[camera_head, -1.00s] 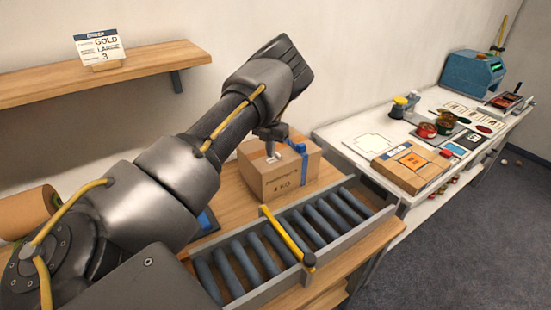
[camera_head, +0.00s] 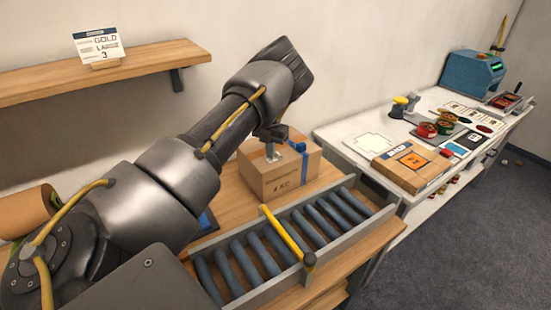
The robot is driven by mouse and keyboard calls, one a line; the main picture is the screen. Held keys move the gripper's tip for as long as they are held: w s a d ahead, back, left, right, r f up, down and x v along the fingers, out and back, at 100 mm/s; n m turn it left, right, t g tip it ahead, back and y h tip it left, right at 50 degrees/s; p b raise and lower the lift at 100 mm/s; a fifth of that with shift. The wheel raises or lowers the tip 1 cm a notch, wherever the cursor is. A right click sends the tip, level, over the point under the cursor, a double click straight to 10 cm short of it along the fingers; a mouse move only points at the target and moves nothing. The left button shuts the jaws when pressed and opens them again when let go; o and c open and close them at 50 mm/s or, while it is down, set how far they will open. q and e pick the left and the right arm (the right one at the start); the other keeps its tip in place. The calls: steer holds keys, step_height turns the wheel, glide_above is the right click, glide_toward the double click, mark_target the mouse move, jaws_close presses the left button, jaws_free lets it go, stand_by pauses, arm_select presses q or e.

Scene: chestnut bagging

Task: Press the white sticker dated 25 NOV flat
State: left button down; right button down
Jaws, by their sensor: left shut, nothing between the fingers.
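A brown cardboard box (camera_head: 268,184) stands on the wooden bench behind the roller conveyor. Blue tape (camera_head: 304,166) runs over its right part. My left gripper (camera_head: 272,154) is shut and empty. It points down at the box top, with its tips at or very near the surface; I cannot tell whether they touch. A small pale patch shows at the tips, but I cannot tell the white sticker from the fingers. No 25 NOV date is readable. My right gripper is not in view.
The roller conveyor (camera_head: 268,250) with a yellow bar (camera_head: 283,231) lies in front of the box. A white table (camera_head: 345,139) at the right bears a flat carton (camera_head: 398,176), tins and a blue machine (camera_head: 472,74). A wooden shelf (camera_head: 150,62) holds a sign.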

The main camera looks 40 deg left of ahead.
arm_select(q)
steer(key=shift+s+f, duration=0.1)
steer(key=shift+f, duration=0.4)
stand_by(1.2)
steer(key=shift+r+p, duration=0.4)
steer(key=shift+r, duration=0.35)
steer(key=shift+r+p, duration=1.85)
steer(key=shift+r, duration=0.95)
